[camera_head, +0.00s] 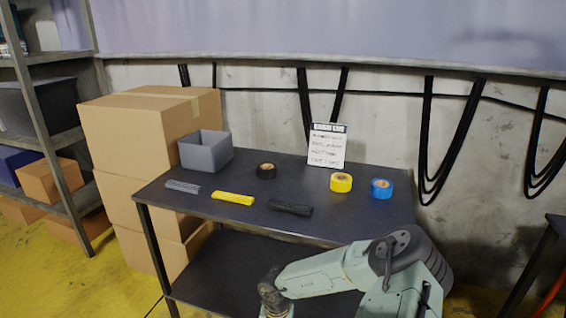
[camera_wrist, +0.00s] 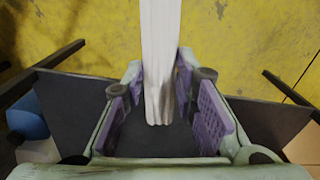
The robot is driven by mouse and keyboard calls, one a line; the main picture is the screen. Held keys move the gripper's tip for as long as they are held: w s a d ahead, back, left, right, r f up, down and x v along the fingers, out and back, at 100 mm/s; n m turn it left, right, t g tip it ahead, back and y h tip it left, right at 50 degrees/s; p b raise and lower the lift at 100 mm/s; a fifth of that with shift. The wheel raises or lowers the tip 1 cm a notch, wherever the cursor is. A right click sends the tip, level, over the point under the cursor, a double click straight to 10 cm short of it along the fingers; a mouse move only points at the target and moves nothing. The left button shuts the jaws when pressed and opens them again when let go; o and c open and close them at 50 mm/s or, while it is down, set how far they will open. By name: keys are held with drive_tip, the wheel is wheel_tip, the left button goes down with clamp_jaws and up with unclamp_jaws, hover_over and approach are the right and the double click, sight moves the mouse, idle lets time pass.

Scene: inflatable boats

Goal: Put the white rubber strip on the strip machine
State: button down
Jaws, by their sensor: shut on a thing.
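The white rubber strip (camera_wrist: 160,50) is long and pale in the wrist view. It runs from the top edge down between the purple finger pads, and its near end hangs between them. My gripper (camera_wrist: 168,100) is shut on this strip. In the head view my arm reaches in from the lower right, and my gripper and the white strip are out of sight. I cannot make out a strip machine in either view.
A dark table (camera_head: 240,190) bears a grey strip (camera_head: 183,187), a yellow strip (camera_head: 233,198), a black strip (camera_head: 290,207), tape rolls (camera_head: 341,182), a grey bin (camera_head: 206,152) and a sign (camera_head: 326,147). Cardboard boxes (camera_head: 140,140) stand left. Another table edge (camera_head: 556,222) shows at right.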

drive_tip(key=s+d+f+n, duration=0.1)
drive_tip(key=s+f, duration=0.4)
drive_tip(key=f, duration=0.3)
drive_tip(key=shift+s+d+n, duration=0.3)
drive_tip(key=shift+d+n, duration=0.05)
drive_tip(key=shift+n, duration=0.05)
idle(0.4)
